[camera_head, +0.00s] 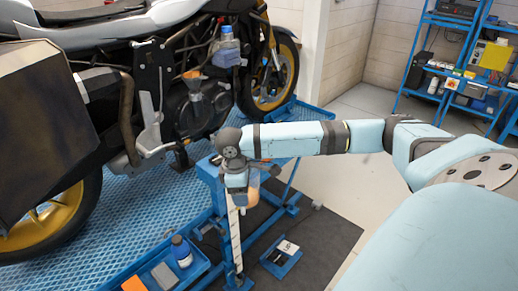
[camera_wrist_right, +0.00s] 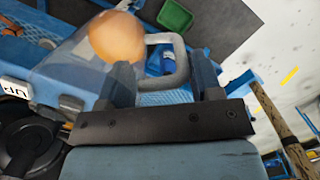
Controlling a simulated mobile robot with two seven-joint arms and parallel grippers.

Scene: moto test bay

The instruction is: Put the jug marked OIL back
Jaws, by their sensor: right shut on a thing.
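My right gripper (camera_head: 238,190) is low in the middle of the head view, beside the blue stand at the lift's edge. In the right wrist view my right gripper (camera_wrist_right: 163,85) is shut on the grey handle (camera_wrist_right: 180,62) of a see-through jug (camera_wrist_right: 75,62) with a round orange-tan top. In the head view the arm hides most of the jug; an orange-tan part (camera_head: 251,198) shows below the wrist. My left gripper is not in view.
The motorcycle (camera_head: 185,110) stands on a blue ribbed lift (camera_head: 140,205), with a funnel (camera_head: 193,82) at its engine. Another small tray (camera_head: 281,259) lies on the dark mat. Blue shelves (camera_head: 460,60) stand at the back right.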

